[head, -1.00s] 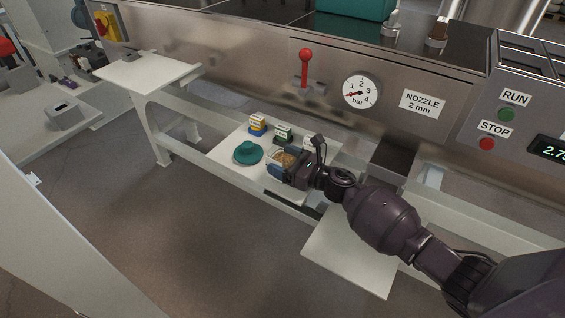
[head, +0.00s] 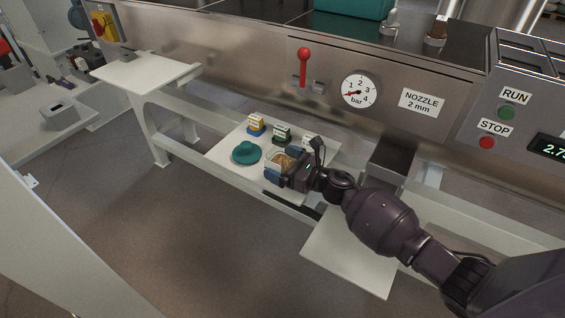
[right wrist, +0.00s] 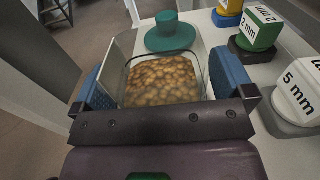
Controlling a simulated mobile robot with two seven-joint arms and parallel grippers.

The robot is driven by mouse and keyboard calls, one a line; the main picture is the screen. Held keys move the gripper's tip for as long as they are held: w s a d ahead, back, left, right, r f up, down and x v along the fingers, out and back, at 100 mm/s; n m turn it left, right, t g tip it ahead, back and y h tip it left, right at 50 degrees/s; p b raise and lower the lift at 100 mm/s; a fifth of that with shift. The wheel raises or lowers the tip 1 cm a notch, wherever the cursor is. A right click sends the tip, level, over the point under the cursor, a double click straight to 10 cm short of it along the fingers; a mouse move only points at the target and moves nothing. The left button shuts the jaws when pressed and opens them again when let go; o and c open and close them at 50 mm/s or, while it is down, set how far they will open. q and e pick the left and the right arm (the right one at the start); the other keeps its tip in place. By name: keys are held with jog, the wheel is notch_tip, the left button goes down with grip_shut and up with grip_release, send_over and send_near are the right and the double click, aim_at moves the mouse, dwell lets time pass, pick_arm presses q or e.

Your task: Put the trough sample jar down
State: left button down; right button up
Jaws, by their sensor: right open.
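The sample jar (head: 284,159), a clear container of tan pellets, stands on the white shelf board (head: 226,163) under the machine. My right gripper (head: 280,167) is around it. In the right wrist view the jar (right wrist: 162,82) sits between the two blue finger pads of my right gripper (right wrist: 163,88), which is open. Whether either pad still touches the jar I cannot tell. The gripper hides part of the jar in the head view. My left gripper is not in view.
A teal round lid-like piece (head: 246,152) lies left of the jar. Behind are a yellow-blue block (head: 256,125), a green block (head: 281,134) marked 2 mm and a white block (right wrist: 300,92) marked 5 mm. A lower white board (head: 350,255) is bare.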

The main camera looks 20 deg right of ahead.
jog(key=v, duration=0.6)
jog(key=shift+s+d+r, duration=0.15)
jog(key=shift+s+d, duration=0.05)
jog(key=shift+s, duration=0.1)
jog(key=shift+s+d, duration=0.25)
jog(key=shift+s, duration=0.05)
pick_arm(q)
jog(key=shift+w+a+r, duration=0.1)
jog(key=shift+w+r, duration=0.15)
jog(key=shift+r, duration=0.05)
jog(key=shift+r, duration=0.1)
